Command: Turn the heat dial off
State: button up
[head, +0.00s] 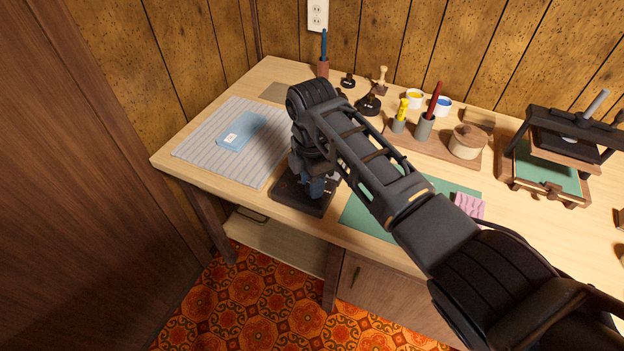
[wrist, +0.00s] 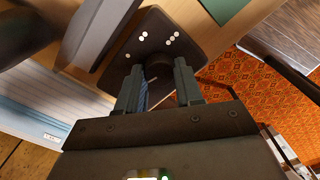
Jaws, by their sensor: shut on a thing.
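The dark square unit (head: 289,194) sits near the table's front edge in the head view, below my gripper (head: 317,186). In the wrist view the unit (wrist: 185,22) shows clusters of white dots on its top face. My gripper (wrist: 159,72) comes down over the unit, with its two fingers close on either side of the heat dial (wrist: 158,76). The dial is dark, with a thin pale line on it, and is mostly hidden between the fingers. I cannot tell which dots the line points at. In the head view my arm and gripper hide the dial.
A striped cloth (head: 215,159) with a blue packet (head: 240,131) lies left of the unit. A green mat (head: 364,219) lies to its right. Ink pots, a holder (head: 424,126) and a press (head: 560,150) stand farther right and back. The table's front edge is close.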

jog(key=o, duration=1)
jog(key=shift+o, duration=0.2)
jog(key=shift+r, duration=0.1)
notch_tip(320, 180, up, 8)
jog(key=shift+f, duration=0.2)
